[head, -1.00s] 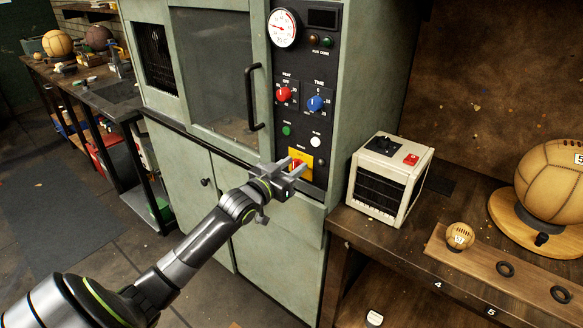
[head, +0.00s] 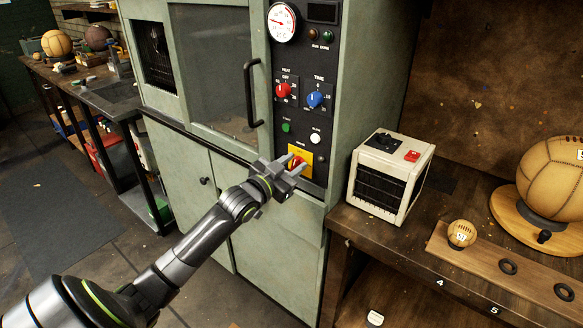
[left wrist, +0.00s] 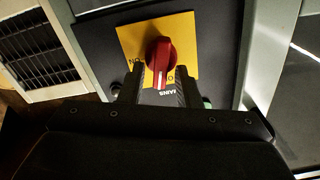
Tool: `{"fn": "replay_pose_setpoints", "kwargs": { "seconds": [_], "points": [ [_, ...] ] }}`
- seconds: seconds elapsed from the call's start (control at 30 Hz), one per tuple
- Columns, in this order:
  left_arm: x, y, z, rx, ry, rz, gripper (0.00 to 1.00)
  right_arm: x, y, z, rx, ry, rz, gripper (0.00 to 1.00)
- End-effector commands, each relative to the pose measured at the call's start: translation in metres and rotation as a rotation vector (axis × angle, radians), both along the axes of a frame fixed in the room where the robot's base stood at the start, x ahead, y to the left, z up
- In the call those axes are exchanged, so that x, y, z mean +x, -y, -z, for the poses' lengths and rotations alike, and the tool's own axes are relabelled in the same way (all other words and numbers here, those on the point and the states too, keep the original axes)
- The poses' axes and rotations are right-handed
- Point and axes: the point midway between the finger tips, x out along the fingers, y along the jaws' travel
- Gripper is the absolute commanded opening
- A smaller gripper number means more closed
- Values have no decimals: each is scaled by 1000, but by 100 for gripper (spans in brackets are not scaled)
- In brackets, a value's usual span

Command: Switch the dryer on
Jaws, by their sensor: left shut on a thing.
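The dryer (head: 185,165) is a tall green cabinet with a black control panel (head: 321,72). Low on the panel, a red rotary mains switch (head: 297,161) sits on a yellow plate (head: 303,152). My left gripper (head: 293,166) is at this switch and shut on its red knob. In the left wrist view, the red knob (left wrist: 160,57) stands between the two fingers, with a white mark at its lower end; the yellow plate's lettering is partly hidden by the fingers. My right gripper is not in view.
A red heat knob (head: 283,91), a blue time knob (head: 315,100), a green button (head: 287,127) and a white button (head: 315,138) are above the switch. A cream heater-like box (head: 408,178) stands close by on the right bench (head: 352,228).

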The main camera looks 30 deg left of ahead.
Motion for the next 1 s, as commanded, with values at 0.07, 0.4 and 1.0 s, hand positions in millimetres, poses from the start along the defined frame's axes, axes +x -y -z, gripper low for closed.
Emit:
{"fn": "replay_pose_setpoints", "kwargs": {
  "seconds": [0.07,0.4,1.0],
  "points": [
    [0,1,3,71,6,0,7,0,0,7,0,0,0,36],
    [0,5,5,395,33,1,7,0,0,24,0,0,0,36],
    [-1,9,11,954,75,0,7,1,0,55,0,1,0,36]
  ]
}}
